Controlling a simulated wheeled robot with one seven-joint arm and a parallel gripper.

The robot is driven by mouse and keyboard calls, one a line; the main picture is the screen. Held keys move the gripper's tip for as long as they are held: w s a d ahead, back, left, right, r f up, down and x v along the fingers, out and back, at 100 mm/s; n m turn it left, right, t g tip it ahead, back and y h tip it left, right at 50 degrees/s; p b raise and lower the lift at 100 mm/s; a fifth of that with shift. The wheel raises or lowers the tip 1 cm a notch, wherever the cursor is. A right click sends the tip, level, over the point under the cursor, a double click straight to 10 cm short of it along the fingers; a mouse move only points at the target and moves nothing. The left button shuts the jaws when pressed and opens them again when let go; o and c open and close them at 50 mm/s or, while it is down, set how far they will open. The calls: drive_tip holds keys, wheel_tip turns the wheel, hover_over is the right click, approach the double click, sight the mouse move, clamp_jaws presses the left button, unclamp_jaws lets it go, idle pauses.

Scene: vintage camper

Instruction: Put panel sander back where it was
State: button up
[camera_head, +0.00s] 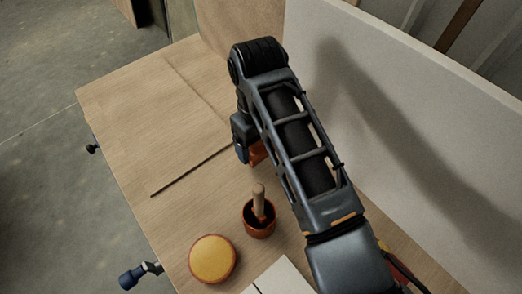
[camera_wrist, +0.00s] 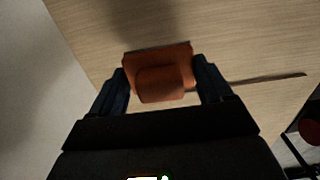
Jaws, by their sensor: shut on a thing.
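The panel sander (camera_wrist: 160,75) is an orange block with a raised grip, seen in the wrist view between the two dark fingers. My gripper (camera_wrist: 162,88) is shut on it. In the head view, my gripper (camera_head: 244,150) is over the wooden workbench (camera_head: 150,110), close to the white panel, and a bit of the orange sander (camera_head: 257,152) shows beside it. The arm hides most of the sander there. I cannot tell whether the sander touches the bench top.
A reddish pot (camera_head: 259,219) with a wooden-handled tool and a round yellow pad (camera_head: 212,259) stand near the front. A thin dark strip (camera_head: 190,170) lies on the bench. The white panel (camera_head: 400,110) rises along the right. The bench's left part is clear.

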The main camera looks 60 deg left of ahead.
sight(258, 153)
drive_tip(key=shift+f, duration=1.95)
drive_tip(key=o, duration=0.9)
drive_tip(key=shift+f, duration=0.15)
wheel_tip(258, 153, up, 12)
drive_tip(key=shift+r+b, duration=0.2)
drive_tip(key=shift+b, duration=0.2)
